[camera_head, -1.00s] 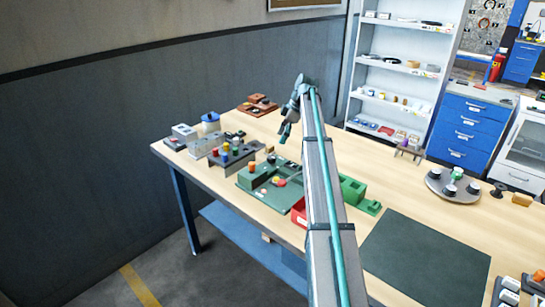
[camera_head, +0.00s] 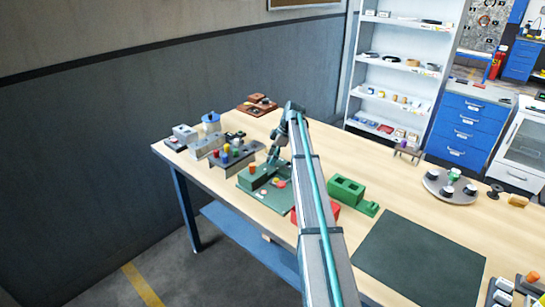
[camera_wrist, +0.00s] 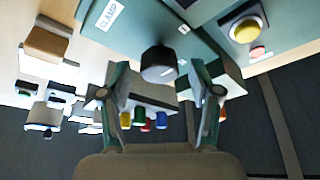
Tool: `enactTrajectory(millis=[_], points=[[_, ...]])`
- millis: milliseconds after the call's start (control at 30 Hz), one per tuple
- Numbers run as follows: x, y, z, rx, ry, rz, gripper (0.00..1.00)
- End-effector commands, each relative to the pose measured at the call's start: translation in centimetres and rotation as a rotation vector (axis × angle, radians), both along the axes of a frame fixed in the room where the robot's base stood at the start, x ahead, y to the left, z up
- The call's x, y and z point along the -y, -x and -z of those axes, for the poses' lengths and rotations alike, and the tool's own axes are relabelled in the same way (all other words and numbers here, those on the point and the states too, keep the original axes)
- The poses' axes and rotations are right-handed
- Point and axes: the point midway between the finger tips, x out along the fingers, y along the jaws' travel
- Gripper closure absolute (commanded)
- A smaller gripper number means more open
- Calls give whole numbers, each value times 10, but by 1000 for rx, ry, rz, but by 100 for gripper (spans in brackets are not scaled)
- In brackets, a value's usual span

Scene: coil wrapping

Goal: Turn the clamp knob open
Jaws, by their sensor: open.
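The clamp knob (camera_wrist: 158,63) is a dark round knob with a light mark, on a green panel near a white CLAMP label (camera_wrist: 110,15). In the wrist view my gripper (camera_wrist: 158,76) is open, with one finger on each side of the knob. The fingers appear apart from it; I cannot tell how deep the knob sits between them. In the head view my gripper (camera_head: 272,157) is over the back of the green machine (camera_head: 250,184), and the knob cannot be made out there.
A yellow button (camera_wrist: 245,30) sits on the panel. A grey rack (camera_head: 230,158) with coloured pieces stands close to the left of my gripper. A green block (camera_head: 346,188) and a red bin (camera_head: 327,210) are to the right. A dark mat (camera_head: 420,255) lies clear.

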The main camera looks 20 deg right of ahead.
Motion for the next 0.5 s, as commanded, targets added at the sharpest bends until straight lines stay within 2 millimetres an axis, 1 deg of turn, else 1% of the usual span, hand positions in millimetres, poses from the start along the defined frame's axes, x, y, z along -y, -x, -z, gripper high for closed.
enactTrajectory(millis=[67,400,433,500], points=[[0,0,0,0,0,0,37],[0,0,0,0,0,0,94],[0,0,0,0,0,0,96],[0,0,0,0,0,1,96]])
